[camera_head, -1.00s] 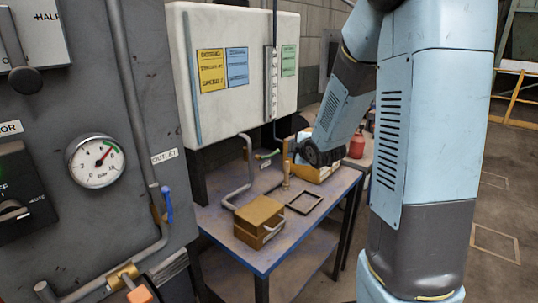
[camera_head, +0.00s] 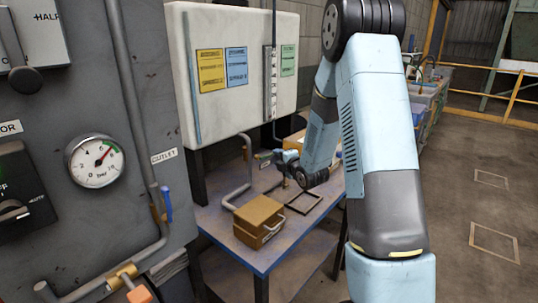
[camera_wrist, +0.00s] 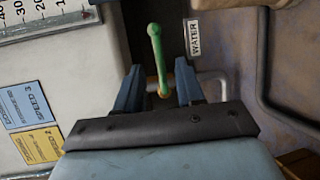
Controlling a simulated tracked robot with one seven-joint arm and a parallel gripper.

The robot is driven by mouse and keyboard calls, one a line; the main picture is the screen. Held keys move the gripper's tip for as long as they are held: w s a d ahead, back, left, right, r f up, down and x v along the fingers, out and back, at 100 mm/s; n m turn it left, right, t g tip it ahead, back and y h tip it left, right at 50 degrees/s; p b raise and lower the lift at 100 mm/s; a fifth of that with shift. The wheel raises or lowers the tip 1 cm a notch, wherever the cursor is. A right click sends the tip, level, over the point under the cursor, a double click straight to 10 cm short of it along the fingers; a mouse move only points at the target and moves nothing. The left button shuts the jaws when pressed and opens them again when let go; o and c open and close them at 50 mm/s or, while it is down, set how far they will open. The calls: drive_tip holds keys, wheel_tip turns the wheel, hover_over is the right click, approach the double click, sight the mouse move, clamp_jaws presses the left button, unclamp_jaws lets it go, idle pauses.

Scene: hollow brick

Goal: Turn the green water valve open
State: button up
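The green valve handle (camera_wrist: 157,58) is a slim lever with a rounded end, seen in the wrist view beside a white label reading WATER (camera_wrist: 194,38). My gripper (camera_wrist: 159,75) is open, with one dark blue finger on each side of the handle's lower part. A gap shows on both sides, so the fingers do not visibly grip it. In the head view my gripper (camera_head: 268,158) is above the back of the workbench, close to the grey bent pipe (camera_head: 248,165). The handle is too small and covered there to make out clearly.
A brown box (camera_head: 259,217) and a dark square frame (camera_head: 303,202) lie on the workbench (camera_head: 262,257). A white cabinet (camera_head: 245,100) hangs above the bench. A grey panel with a pressure gauge (camera_head: 94,161) stands at left. Open floor lies at right.

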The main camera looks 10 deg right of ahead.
sight(270, 154)
drive_tip(key=x, duration=0.8)
clamp_jaws()
idle(0.5)
